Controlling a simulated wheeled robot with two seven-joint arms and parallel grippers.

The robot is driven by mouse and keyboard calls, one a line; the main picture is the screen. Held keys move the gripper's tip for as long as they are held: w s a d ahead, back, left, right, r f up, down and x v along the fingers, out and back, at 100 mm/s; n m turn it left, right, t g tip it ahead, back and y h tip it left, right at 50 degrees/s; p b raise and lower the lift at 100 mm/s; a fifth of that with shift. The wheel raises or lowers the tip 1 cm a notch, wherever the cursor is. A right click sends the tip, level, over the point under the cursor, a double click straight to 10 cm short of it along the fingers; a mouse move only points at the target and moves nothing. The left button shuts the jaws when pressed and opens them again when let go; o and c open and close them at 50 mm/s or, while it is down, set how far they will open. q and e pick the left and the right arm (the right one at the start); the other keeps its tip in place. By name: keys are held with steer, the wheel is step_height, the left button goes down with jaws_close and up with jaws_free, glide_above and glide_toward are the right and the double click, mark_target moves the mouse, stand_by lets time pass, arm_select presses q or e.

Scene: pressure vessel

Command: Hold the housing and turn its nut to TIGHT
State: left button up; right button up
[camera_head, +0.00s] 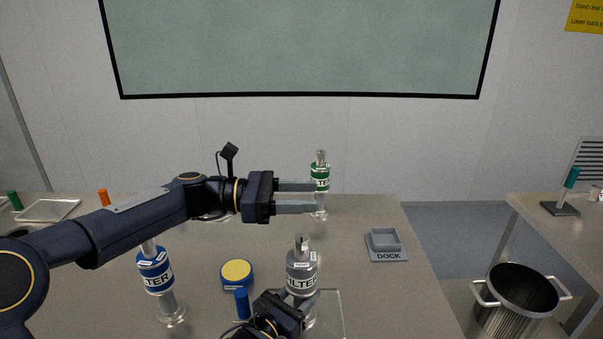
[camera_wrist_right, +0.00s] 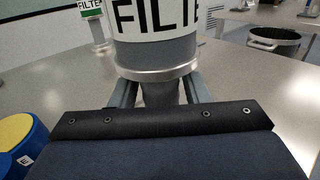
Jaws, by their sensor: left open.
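The grey housing (camera_head: 302,272) marked FILTER stands upright at the front middle of the bench, with TIGHT and another small label near its top. Its nut (camera_head: 300,245) shows on top. My right gripper (camera_head: 298,308) is low at the housing; in the right wrist view its fingers (camera_wrist_right: 160,92) lie on both sides of the narrow stem under the flange of the housing (camera_wrist_right: 155,50) and look closed on it. The fingertips are partly hidden. My left gripper (camera_head: 315,197) is open and empty, above and behind the grey housing, its fingers pointing right.
A green filter housing (camera_head: 320,172) stands behind my left fingertips in the head view. A blue filter housing (camera_head: 156,275) stands front left, near a blue-yellow round piece (camera_head: 237,272). A dock (camera_head: 386,243) is at right. The bench between dock and grey housing is clear.

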steer(key=o, duration=0.3)
steer(key=v, duration=1.2)
